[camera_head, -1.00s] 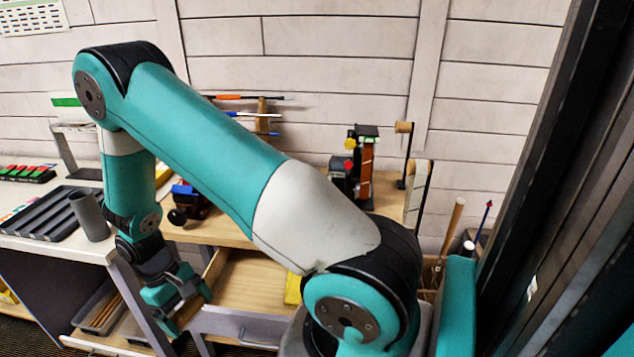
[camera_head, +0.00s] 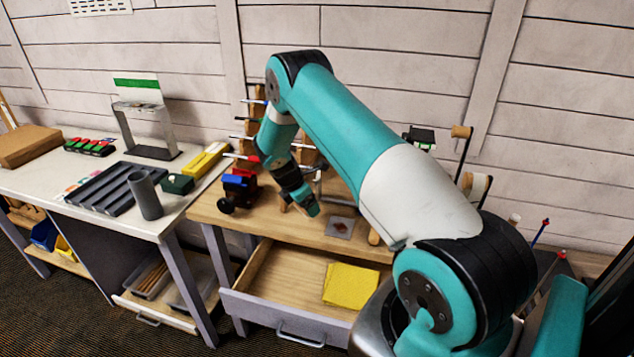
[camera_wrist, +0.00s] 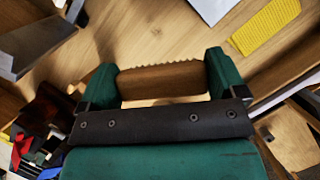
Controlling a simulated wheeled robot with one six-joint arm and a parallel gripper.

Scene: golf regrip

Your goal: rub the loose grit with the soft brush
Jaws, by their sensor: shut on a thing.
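My gripper (camera_head: 303,207) is over the wooden bench top, a little left of a small grey plate (camera_head: 335,233). In the wrist view its two green fingers are shut on a brown wooden block with a ridged edge, which looks like the soft brush (camera_wrist: 165,82). The brush is too small to make out in the head view. A dark reddish-brown patch (camera_head: 340,226) lies on the plate and may be the loose grit. I cannot tell whether the brush touches anything.
The drawer (camera_head: 267,286) below the bench is open, with a yellow cloth (camera_head: 350,287) inside. A vise with red and blue parts (camera_head: 238,187) stands left of my gripper. The white table (camera_head: 95,234) at the left holds a grey cup (camera_head: 146,196) and a slotted tray.

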